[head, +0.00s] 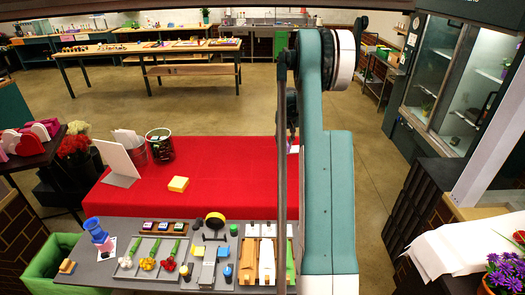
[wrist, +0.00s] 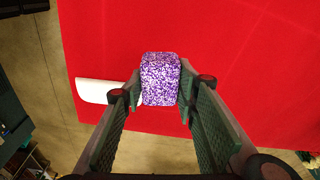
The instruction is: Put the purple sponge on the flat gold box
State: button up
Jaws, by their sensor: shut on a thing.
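The purple-and-white speckled sponge (wrist: 160,78) is between the fingertips of my gripper (wrist: 161,90) in the wrist view. My gripper is shut on it, with a finger against each side. The red-covered table lies below; the gap to it is hard to judge. In the head view my arm hides the sponge and most of the gripper. A flat yellow-gold block (head: 178,184), which looks like the flat gold box, lies on the left half of the red table near its front edge. Its top looks bare.
The red table (head: 225,165) is clear around the gold block. A white card (head: 119,160) and dark green bucket (head: 160,144) stand at its left. A white flat piece (wrist: 102,92) is near the sponge. A grey bench (head: 100,270) with flowers and tools is in front.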

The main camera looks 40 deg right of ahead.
jog(key=w+a+r+n+b, duration=0.1)
jog(key=w+a+n, duration=0.1)
jog(key=w+a, duration=0.75)
jog(key=w+a+r+n, duration=0.1)
jog(key=w+a, duration=0.6)
jog(key=a, duration=0.6)
jog(key=r+n+y+b, duration=0.1)
jog(key=r+n+b, duration=0.1)
jog(key=n, duration=0.2)
send_over(178, 181)
jog(key=shift+s+a+f, duration=0.15)
jog(key=shift+s+f, duration=0.1)
jog(key=shift+s, duration=0.1)
jog(key=shift+f, duration=0.15)
jog(key=shift+f, duration=3)
jog(key=shift+f+p, duration=0.35)
jog(key=shift+f, duration=1.55)
jog(key=shift+f, duration=0.2)
